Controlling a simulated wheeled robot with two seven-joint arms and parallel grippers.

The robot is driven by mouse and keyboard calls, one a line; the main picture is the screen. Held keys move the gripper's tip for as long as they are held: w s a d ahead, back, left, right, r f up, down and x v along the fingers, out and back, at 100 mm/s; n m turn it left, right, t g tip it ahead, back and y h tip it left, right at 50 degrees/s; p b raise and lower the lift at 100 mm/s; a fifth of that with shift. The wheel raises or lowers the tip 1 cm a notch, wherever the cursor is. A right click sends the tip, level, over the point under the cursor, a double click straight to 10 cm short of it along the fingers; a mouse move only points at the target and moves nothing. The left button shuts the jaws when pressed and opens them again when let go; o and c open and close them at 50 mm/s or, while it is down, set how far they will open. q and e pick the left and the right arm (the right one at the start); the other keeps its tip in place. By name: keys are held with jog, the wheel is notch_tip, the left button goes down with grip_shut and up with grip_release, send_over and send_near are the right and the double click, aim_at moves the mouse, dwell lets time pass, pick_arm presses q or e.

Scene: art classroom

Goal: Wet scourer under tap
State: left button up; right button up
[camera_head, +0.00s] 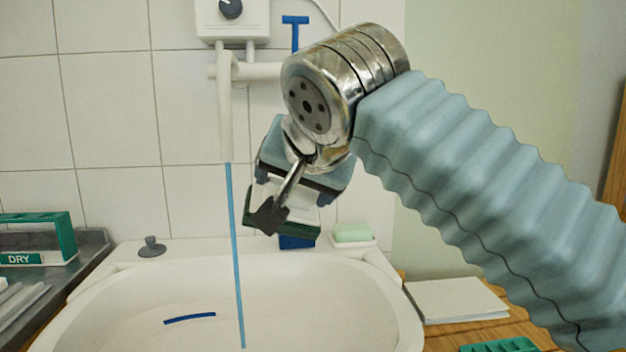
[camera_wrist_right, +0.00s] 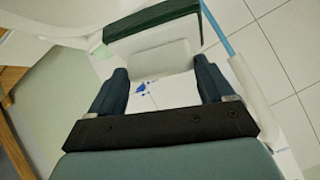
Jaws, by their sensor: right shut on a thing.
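My right gripper (camera_head: 288,200) hangs from the right above the back of the white basin (camera_head: 398,318). It is shut on the scourer (camera_head: 308,229), which has a dark green layer and a white layer. In the right wrist view the scourer (camera_wrist_right: 152,22) lies across between the two fingertips (camera_wrist_right: 162,66). A thin blue stream of water (camera_head: 233,240) runs from the white tap spout (camera_head: 225,120) down into the basin. In the head view the scourer is just right of the stream; contact is not visible. My left gripper is not in view.
A green soap on a dish (camera_head: 352,233) sits at the basin's back right, and a grey plug (camera_head: 151,247) at its back left. A green holder marked DRY (camera_head: 40,240) stands left. A paper stack (camera_head: 455,300) lies right. A dark blue streak (camera_head: 190,318) marks the basin.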

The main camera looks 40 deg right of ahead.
aim_at(276, 180)
jog(key=w, duration=0.4)
jog(key=shift+a+f+p, duration=0.25)
jog(key=shift+f+p, duration=0.1)
jog(key=shift+w+a+f+p, duration=0.1)
jog(key=shift+w+f+p, duration=0.1)
jog(key=shift+w, duration=0.5)
jog(key=shift+w+a+f+p, duration=0.1)
jog(key=shift+w+f+p, duration=0.1)
jog(key=shift+w, duration=0.5)
jog(key=shift+s, duration=0.1)
jog(key=shift+s+d+b, duration=0.15)
jog(key=shift+s+b, duration=0.4)
jog(key=shift+s, duration=0.55)
jog(key=shift+s+d+b, duration=0.2)
jog(key=shift+s+b, duration=0.2)
jog(key=shift+s, duration=1)
jog(key=shift+s+d+b, duration=0.15)
jog(key=shift+s+b, duration=0.2)
jog(key=shift+s, duration=1.05)
jog(key=shift+r, duration=0.15)
jog(key=s+r+p, duration=0.2)
jog(key=s+r, duration=0.1)
jog(key=s, duration=0.2)
jog(key=shift+d+r+p, duration=0.3)
jog(key=shift+r+p, duration=0.1)
